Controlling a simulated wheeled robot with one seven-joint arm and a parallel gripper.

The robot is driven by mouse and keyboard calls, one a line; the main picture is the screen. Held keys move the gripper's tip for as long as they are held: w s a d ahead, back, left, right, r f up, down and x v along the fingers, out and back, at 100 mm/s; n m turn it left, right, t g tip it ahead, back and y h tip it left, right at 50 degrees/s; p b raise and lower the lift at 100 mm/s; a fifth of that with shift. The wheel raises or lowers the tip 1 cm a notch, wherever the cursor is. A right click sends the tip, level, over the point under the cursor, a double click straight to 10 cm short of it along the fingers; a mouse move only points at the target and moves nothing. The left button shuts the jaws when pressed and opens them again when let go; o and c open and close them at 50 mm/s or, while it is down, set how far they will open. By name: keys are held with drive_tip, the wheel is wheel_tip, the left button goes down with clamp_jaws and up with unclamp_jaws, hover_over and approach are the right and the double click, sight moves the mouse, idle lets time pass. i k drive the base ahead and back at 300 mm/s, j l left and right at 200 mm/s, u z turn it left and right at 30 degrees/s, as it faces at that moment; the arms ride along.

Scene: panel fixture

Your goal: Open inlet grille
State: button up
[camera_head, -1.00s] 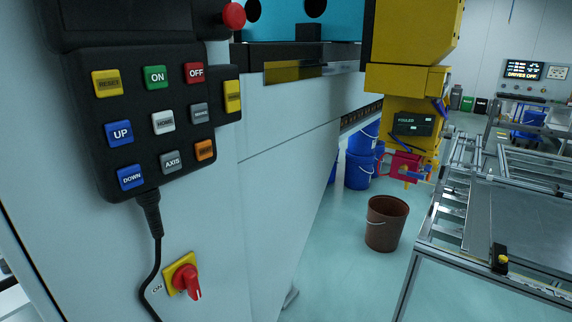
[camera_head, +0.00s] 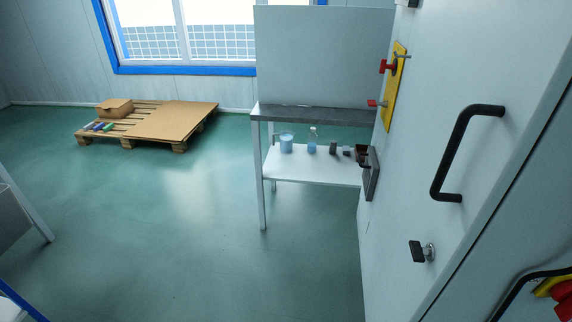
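My gripper is not in view. No thing that I can clearly make out as the inlet grille shows. A small dark panel (camera_head: 371,174) stands out from the far edge of the white cabinet (camera_head: 410,170); I cannot tell whether it is the grille. The cabinet face carries a black bar handle (camera_head: 458,150) and, below it, a small black turn latch (camera_head: 420,251). A yellow plate (camera_head: 394,90) with red parts is at the cabinet's upper far edge.
A grey-topped bench (camera_head: 330,115) with a lower white shelf (camera_head: 310,167) stands beside the cabinet, holding several small containers. A wooden pallet (camera_head: 150,122) lies near the window. A red rotary switch (camera_head: 563,298) is at the lower right. The green floor (camera_head: 180,220) between is clear.

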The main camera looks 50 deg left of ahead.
sight(371, 169)
drive_tip(key=u, duration=1.05)
drive_tip(key=i+j+z, duration=0.1)
drive_tip(key=i+j, duration=1.2)
drive_tip(key=i+j+z, duration=0.15)
drive_tip(key=i+j, duration=0.5)
drive_tip(key=j, duration=0.2)
